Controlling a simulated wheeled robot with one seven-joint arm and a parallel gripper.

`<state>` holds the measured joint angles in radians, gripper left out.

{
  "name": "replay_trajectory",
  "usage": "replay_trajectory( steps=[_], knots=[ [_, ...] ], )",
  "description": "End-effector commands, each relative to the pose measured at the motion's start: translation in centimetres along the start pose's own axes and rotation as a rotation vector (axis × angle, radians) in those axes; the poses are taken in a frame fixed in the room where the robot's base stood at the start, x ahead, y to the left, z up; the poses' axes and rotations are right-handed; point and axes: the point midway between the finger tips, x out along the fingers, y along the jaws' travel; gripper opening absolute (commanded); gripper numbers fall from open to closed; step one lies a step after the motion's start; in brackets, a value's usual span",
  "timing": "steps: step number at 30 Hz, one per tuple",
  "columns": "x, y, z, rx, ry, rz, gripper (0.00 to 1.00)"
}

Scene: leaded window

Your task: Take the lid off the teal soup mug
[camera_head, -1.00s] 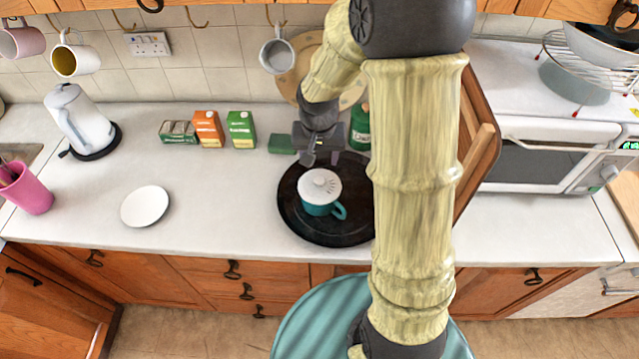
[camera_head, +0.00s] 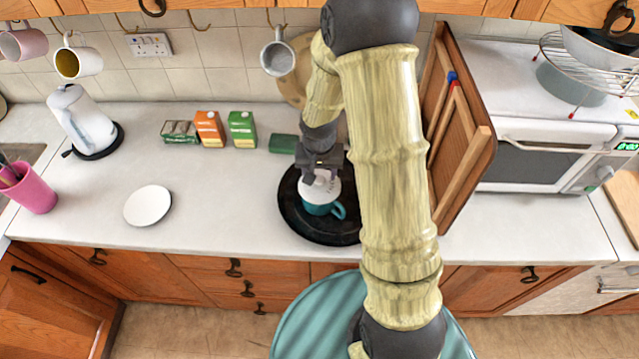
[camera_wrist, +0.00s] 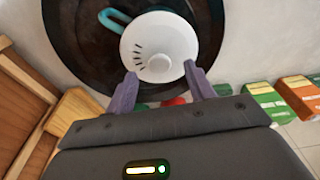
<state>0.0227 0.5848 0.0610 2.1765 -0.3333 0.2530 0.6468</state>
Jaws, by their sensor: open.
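The teal soup mug (camera_head: 322,209) stands upright on a round black tray (camera_head: 300,228), with its handle toward the lower right in the head view. In the wrist view its teal handle (camera_wrist: 113,20) shows at the upper left. The white lid (camera_head: 330,190) sits on the mug, and in the wrist view the lid (camera_wrist: 165,42) shows a round knob in its middle. My gripper (camera_wrist: 163,82) is open, its two fingers apart at the near edge of the lid, with the knob between and just beyond the tips. In the head view my gripper (camera_head: 313,178) hides part of the lid.
A white plate (camera_head: 148,205) lies on the counter to the left, with clear counter around it. Cartons (camera_head: 210,129) and a green box (camera_head: 283,143) stand behind. A wooden rack (camera_head: 462,140) stands to the right of the tray.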

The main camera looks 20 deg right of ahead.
Motion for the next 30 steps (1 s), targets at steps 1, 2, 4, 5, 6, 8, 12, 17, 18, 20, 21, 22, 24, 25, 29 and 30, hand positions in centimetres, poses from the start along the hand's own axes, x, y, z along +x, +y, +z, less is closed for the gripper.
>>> replay_trajectory(
  steps=[1, 2, 4, 5, 6, 8, 12, 17, 18, 20, 21, 22, 24, 25, 29, 30],
  knots=[
    [0.4, 0.0, 0.1, -0.003, -0.004, 0.001, 0.54],
    [0.7, 0.0, 0.1, -0.002, -0.004, 0.002, 0.54],
    [1.6, 0.0, 0.1, -0.001, -0.004, 0.002, 0.54],
    [1.9, 0.0, 0.1, -0.001, -0.003, 0.001, 0.54],
    [2.3, 0.0, 0.1, -0.002, -0.002, 0.001, 0.54],
    [2.7, 0.0, 0.1, -0.002, -0.002, 0.001, 0.54],
    [3.1, 0.0, 0.0, 0.0, 0.001, 0.0, 0.54],
    [3.1, 0.0, 0.0, 0.0, 0.001, 0.0, 0.54],
    [3.1, 0.0, 0.0, 0.0, 0.001, 0.0, 0.54],
    [3.1, 0.0, 0.0, 0.0, 0.001, 0.0, 0.54],
    [3.0, 0.0, 0.0, 0.0, 0.001, 0.0, 0.54],
    [3.0, 0.0, 0.0, 0.0, 0.001, 0.0, 0.54],
    [3.0, 0.0, 0.0, 0.0, 0.001, 0.0, 0.54],
    [3.0, 0.0, 0.0, 0.0, 0.001, 0.0, 0.54],
    [3.0, 0.0, 0.0, 0.0, 0.001, 0.0, 0.32],
    [3.0, 0.0, 0.0, 0.0, 0.001, 0.0, 0.24]
  ],
)
